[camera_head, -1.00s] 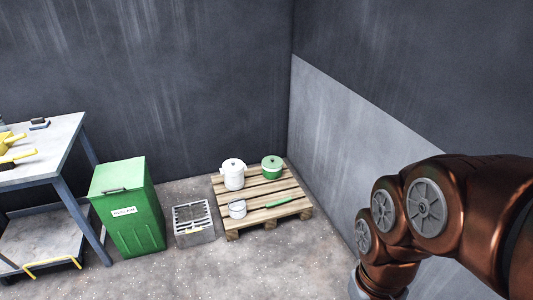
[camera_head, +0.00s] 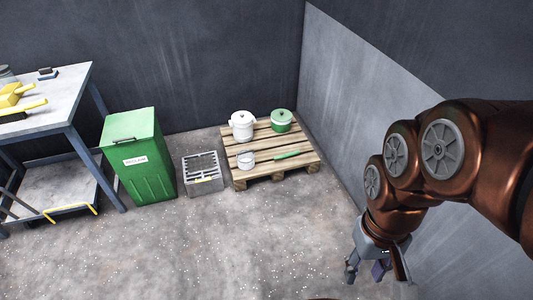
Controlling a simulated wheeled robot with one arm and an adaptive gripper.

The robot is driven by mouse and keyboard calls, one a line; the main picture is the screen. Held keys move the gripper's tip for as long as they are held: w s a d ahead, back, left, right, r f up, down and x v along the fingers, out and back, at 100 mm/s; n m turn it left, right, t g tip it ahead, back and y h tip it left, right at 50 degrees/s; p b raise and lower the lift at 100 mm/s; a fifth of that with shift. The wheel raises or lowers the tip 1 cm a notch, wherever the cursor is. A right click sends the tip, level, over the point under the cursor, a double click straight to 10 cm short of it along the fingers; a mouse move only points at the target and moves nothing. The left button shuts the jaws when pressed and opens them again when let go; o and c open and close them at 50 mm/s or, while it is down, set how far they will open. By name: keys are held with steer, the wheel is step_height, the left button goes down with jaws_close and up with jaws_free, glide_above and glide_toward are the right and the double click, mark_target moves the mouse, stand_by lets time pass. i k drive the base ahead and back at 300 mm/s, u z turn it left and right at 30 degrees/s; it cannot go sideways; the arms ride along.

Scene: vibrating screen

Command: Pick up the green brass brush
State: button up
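A slim green object (camera_head: 292,154), which looks like the green-handled brush, lies on the front right part of the wooden pallet (camera_head: 257,174). Its bristles cannot be made out at this size. My gripper (camera_head: 366,274) hangs low at the bottom right, pointing down, well apart from the pallet and in front of it. Its fingers look spread, with nothing seen between them.
The pallet also holds a white lidded pot (camera_head: 241,126), a green lidded pot (camera_head: 281,121) and a small whitish pail (camera_head: 246,160). Left are a grey slotted box (camera_head: 203,182), a green bin (camera_head: 150,183) and a workbench (camera_head: 62,103) with yellow tools. The floor in front is clear.

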mark_target(281, 158)
steer(key=u, duration=0.65)
steer(key=i, duration=2.25)
steer(key=z, duration=0.6)
